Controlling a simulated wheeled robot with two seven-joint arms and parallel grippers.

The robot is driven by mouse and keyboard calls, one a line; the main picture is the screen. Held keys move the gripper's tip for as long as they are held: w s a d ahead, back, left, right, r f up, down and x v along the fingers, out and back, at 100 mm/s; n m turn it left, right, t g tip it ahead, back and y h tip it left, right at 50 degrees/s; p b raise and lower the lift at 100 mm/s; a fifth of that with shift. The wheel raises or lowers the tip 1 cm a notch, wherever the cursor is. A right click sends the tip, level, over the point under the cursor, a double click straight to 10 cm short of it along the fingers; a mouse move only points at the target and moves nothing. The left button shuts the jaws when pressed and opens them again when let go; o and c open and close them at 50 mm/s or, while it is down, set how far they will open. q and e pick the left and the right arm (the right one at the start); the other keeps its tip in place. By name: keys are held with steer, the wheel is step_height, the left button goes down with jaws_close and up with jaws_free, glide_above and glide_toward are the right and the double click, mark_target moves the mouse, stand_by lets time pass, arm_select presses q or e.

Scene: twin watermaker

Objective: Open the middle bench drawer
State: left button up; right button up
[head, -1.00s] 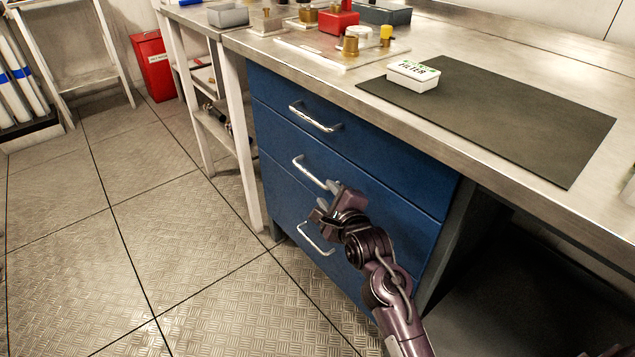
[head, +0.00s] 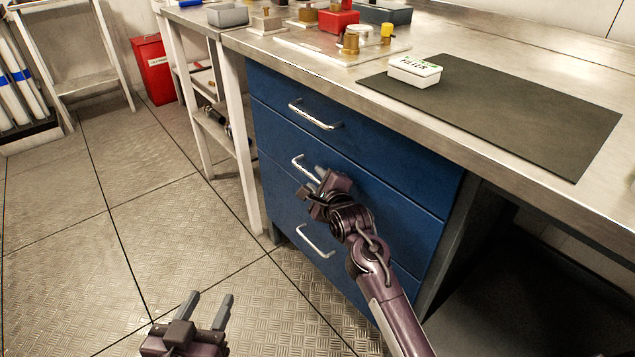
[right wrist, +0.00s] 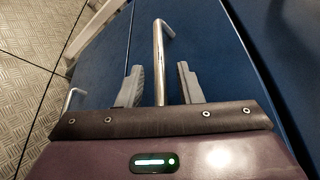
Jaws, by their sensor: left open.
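The blue bench cabinet has three stacked drawers, all looking shut. The middle drawer (head: 375,205) has a silver bar handle (head: 304,168), partly hidden behind my right gripper (head: 316,188). In the right wrist view the same handle (right wrist: 158,62) runs between the two grey fingers of my right gripper (right wrist: 158,86). The fingers are apart, with a gap on each side of the bar, so the gripper is open around it. My left gripper (head: 208,308) is open and empty, low over the floor at the bottom of the head view.
The top drawer handle (head: 315,116) and bottom drawer handle (head: 316,241) lie above and below. The steel benchtop (head: 480,130) overhangs the drawers and carries a dark mat (head: 500,115) with a white filter box (head: 414,70).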

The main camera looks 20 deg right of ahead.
steer(key=shift+w, duration=0.1)
jaws_close()
stand_by(0.5)
